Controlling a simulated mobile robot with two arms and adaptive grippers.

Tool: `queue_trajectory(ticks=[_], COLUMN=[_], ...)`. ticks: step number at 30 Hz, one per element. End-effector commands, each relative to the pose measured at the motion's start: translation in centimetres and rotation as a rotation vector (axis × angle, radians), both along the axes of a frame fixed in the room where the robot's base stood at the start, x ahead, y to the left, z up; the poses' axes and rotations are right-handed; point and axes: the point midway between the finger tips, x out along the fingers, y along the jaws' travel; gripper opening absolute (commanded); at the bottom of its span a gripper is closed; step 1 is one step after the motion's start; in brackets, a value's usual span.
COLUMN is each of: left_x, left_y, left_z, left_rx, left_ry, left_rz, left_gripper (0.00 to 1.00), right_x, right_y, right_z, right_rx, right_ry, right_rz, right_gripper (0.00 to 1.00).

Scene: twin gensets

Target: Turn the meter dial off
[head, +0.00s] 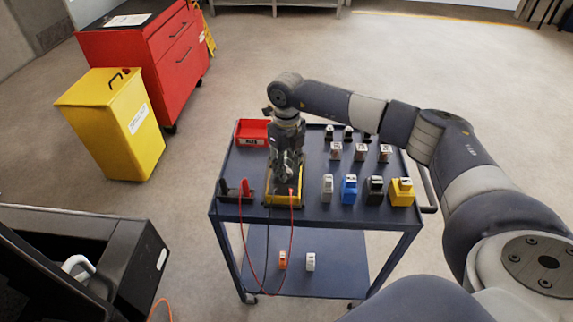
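The yellow-cased meter (274,203) lies near the front edge of the blue cart's top, left of its middle. A red lead and a dark lead run from it. My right gripper (287,180) points down right over the meter and covers most of it, so the dial is hidden. I cannot tell whether its fingers touch the dial, or whether they are open or shut. My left gripper is not in view.
The blue cart (312,206) carries a red bin (253,132) at the back left, a black holder (236,192) with red beside the meter, and several small blocks and bottles on the right. A yellow bin (120,125) and red cabinet (160,50) stand at the left.

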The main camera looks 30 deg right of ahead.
Motion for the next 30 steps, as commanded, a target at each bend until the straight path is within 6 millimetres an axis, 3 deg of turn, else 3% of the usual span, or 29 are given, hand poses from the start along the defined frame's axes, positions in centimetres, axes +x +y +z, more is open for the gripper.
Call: queue_trajectory(ticks=[2,6,7,20,30], left_x=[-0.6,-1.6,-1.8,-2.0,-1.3], left_y=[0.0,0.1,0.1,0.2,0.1], left_z=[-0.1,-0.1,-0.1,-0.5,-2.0], left_rx=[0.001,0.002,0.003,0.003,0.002], left_ry=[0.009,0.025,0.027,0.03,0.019], left_rz=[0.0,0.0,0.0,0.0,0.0], left_gripper=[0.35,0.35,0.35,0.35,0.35], right_x=[0.0,0.0,0.0,0.0,0.1], right_y=[0.0,0.0,0.0,0.0,-0.1], right_z=[0.0,0.0,0.0,0.0,-0.1], right_rx=[0.0,0.0,0.0,0.001,0.001], right_ry=[0.0,0.0,0.0,-0.001,-0.002], right_rz=[0.0,0.0,0.0,0.042,0.266], right_gripper=[0.32,0.02,0.0,0.0,0.0])
